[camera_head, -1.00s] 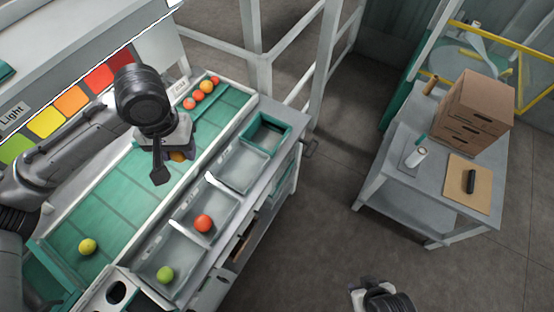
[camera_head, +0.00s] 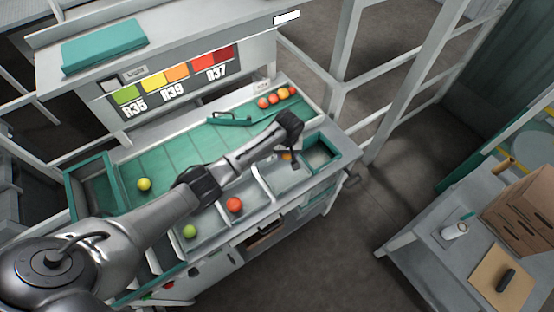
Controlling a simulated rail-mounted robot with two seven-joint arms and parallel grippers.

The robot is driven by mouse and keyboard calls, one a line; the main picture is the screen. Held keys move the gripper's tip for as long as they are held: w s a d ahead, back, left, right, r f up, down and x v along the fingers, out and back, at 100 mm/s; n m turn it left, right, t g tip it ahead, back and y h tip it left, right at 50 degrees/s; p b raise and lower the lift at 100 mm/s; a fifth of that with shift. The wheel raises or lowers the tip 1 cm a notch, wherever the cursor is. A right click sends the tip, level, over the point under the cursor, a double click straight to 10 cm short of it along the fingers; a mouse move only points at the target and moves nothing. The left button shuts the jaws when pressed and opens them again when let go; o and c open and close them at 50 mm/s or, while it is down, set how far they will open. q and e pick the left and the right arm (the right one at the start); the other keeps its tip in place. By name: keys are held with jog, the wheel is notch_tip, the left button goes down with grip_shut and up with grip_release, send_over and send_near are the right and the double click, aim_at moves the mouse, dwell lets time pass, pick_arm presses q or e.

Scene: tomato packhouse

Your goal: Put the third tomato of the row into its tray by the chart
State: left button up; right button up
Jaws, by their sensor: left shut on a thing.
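My left gripper (camera_head: 289,154) is shut on an orange tomato (camera_head: 286,156), mostly hidden by the fingers. It holds it over the grey tray (camera_head: 266,188) beside the teal-rimmed tray (camera_head: 334,165); the height above the tray is hard to judge. A red tomato (camera_head: 234,204) lies in the middle grey tray and a green tomato (camera_head: 190,231) in the nearest one. A yellow tomato (camera_head: 144,184) lies on the green sorting bed (camera_head: 150,160). The colour chart (camera_head: 171,80) behind shows green, yellow, orange and red patches with R35, R39 and R37. My right gripper is out of view.
Several red and orange tomatoes (camera_head: 276,98) sit at the bed's far end, near a teal bar (camera_head: 230,119). White frame posts (camera_head: 348,45) stand behind. A side table (camera_head: 425,225) with cardboard boxes (camera_head: 522,213) is at right, with open floor between.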

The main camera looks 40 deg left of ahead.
pick_arm(q)
jog(key=s+a+f, duration=0.2)
jog(key=s+f, duration=0.1)
jog(key=f, duration=0.1)
jog(key=b, duration=0.5)
send_over(277, 181)
jog(key=shift+n, duration=0.3)
notch_tip(277, 181, down, 6)
jog(key=shift+r, duration=0.25)
notch_tip(277, 181, down, 4)
jog(key=shift+f+b, duration=0.25)
jog(key=shift+b, duration=0.9)
jog(key=shift+f+b, duration=0.3)
jog(key=shift+f, duration=0.3)
jog(key=shift+f, duration=0.2)
jog(key=shift+f+b, duration=0.3)
jog(key=shift+f, duration=0.15)
jog(key=o, duration=0.8)
jog(key=shift+c, duration=0.2)
